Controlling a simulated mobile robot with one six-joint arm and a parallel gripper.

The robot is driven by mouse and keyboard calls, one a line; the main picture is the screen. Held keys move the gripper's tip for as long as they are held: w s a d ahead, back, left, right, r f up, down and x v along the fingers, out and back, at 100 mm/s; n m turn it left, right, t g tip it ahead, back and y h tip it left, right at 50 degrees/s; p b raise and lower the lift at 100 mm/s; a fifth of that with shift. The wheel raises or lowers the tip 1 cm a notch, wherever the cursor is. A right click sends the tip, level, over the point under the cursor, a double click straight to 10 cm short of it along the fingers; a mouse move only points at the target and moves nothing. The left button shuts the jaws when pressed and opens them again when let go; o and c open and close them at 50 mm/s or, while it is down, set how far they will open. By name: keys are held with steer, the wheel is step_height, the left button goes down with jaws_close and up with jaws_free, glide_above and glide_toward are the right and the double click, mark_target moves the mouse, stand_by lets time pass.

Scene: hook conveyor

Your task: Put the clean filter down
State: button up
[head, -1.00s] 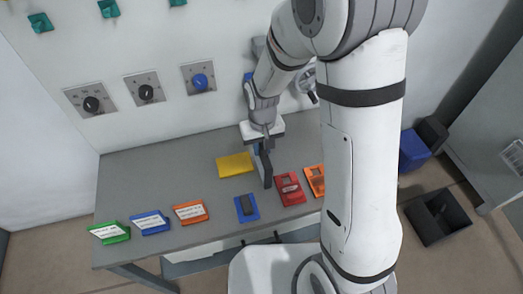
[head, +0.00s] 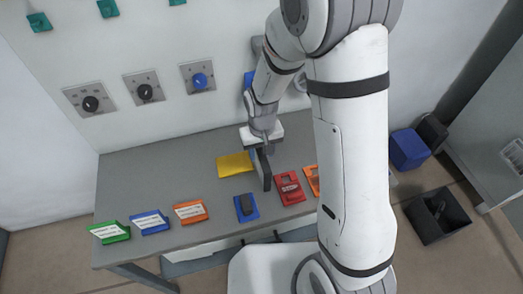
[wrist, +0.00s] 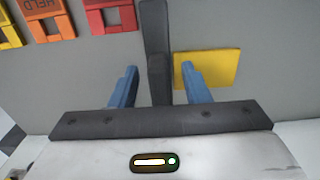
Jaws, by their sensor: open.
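A dark grey upright slab (head: 264,172), which looks like the filter, is at the table's middle, just right of the yellow pad (head: 236,164). In the wrist view the filter (wrist: 156,55) lies between the two blue fingers of my gripper (wrist: 158,85), with gaps on both sides. My gripper (head: 262,151) is open around the filter's upper end. The yellow pad (wrist: 220,68) is behind the right finger in the wrist view. I cannot tell whether the filter's lower end rests fully on the table.
Knobs line the wall. Blue (head: 408,149) and black (head: 438,215) bins are right.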

step_height(320, 180, up, 11)
steer(key=shift+f+b, duration=0.1)
steer(key=shift+b, duration=0.25)
steer(key=s+d+r+m+t, duration=0.3)
steer(key=s+d+r, duration=0.8)
steer(key=s+d, duration=0.2)
steer(key=shift+s+d+r, duration=0.15)
steer(key=shift+s+r, duration=0.25)
steer(key=shift+s, duration=0.25)
steer(key=shift+c, duration=0.6)
steer(key=shift+d, duration=0.1)
